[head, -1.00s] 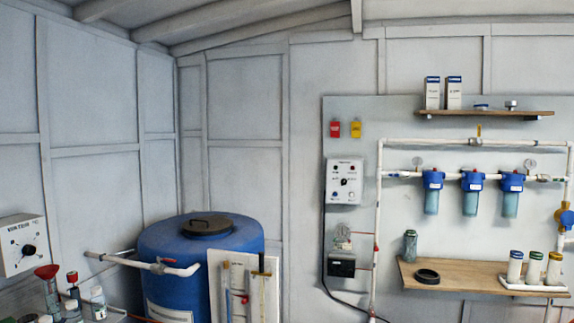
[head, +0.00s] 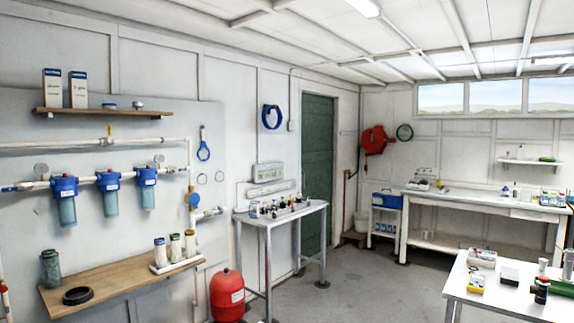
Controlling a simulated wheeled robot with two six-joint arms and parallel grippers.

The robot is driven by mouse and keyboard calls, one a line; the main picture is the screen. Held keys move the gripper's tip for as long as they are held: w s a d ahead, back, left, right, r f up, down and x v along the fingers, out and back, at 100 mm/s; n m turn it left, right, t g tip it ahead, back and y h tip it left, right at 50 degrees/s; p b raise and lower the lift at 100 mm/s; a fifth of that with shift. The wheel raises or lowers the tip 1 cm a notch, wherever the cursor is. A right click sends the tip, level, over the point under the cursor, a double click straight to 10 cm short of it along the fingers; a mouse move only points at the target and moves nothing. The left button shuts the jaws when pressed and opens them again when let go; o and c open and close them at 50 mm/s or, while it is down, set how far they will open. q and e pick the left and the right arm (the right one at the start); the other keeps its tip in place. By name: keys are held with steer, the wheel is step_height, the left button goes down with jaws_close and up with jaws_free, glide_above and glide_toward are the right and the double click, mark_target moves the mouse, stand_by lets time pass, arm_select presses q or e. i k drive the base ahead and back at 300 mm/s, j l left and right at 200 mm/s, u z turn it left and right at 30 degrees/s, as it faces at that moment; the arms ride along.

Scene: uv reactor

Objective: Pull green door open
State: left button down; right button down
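The green door (head: 317,165) stands in the back wall, near the middle of the head view. It looks shut in its frame. Its lower left part is hidden behind a small white table (head: 281,217). I cannot make out a handle at this distance. Neither of my grippers is in view.
The small table with several small items stands left of and in front of the door. A red tank (head: 227,296) is on the floor beside it. A white workbench (head: 484,207) is at the back right, another table (head: 512,293) at front right. Grey floor (head: 370,285) between is clear.

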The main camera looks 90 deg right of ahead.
mark_target(317, 110)
steer(key=z, duration=3.05)
steer(key=i+l+z, duration=0.2)
steer(key=i, duration=1.1)
steer(key=i+j+u, duration=0.2)
steer(key=i, duration=2.15)
steer(key=i+l+z, duration=0.15)
steer(key=i+z, duration=0.15)
steer(key=i, duration=0.4)
steer(key=i+z, duration=0.25)
steer(key=i, duration=0.45)
steer(key=i+j+z, duration=0.3)
steer(key=i, duration=1)
steer(key=i+u, duration=0.15)
steer(key=i, duration=0.55)
steer(key=i+l, duration=0.2)
steer(key=i, duration=0.45)
